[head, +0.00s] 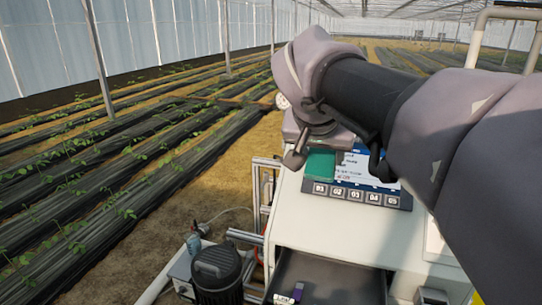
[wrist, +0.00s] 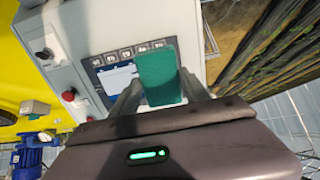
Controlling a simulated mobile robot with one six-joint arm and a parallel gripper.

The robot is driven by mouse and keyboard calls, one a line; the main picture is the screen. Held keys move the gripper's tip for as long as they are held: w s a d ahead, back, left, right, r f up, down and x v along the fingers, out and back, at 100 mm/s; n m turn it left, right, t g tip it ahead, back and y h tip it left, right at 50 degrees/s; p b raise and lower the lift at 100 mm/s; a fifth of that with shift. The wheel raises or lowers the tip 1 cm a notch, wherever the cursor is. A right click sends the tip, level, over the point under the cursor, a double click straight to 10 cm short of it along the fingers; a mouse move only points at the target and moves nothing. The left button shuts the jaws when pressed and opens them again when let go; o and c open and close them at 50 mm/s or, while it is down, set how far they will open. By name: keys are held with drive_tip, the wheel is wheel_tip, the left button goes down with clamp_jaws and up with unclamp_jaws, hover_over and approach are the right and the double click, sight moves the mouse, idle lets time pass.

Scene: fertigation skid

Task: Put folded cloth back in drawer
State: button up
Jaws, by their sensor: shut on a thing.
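A green folded cloth (head: 320,164) shows in the head view in front of the control panel, partly hidden by my arm. It also shows in the wrist view (wrist: 160,76), upright between the two fingers. My gripper (wrist: 162,92) is shut on the cloth and holds it in front of the white cabinet's panel. In the head view my gripper (head: 335,160) is partly hidden by my wrist. An open dark drawer (head: 335,282) shows at the bottom of the head view, below the cloth. A small white and purple item (head: 289,294) lies in it, cut off by the frame.
The white cabinet (head: 312,217) carries a screen (head: 366,168) with a row of numbered buttons. A dark pump (head: 216,270) and metal pipes stand to its left. The wrist view shows a red button (wrist: 69,95) and a blue motor (wrist: 34,157). Planted rows lie left.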

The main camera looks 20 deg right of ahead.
drive_tip(key=s+a+r, duration=0.3)
drive_tip(key=s+a, duration=0.5)
drive_tip(key=s, duration=0.4)
drive_tip(key=shift+p, duration=0.35)
drive_tip(key=shift+w+d+f+b, duration=0.2)
drive_tip(key=shift+w+d, duration=0.45)
drive_tip(key=shift+w, duration=0.35)
drive_tip(key=shift+w+d+f+b, duration=0.2)
drive_tip(key=shift+w+d, duration=0.45)
drive_tip(key=shift+w, duration=0.3)
drive_tip(key=shift+a, duration=0.1)
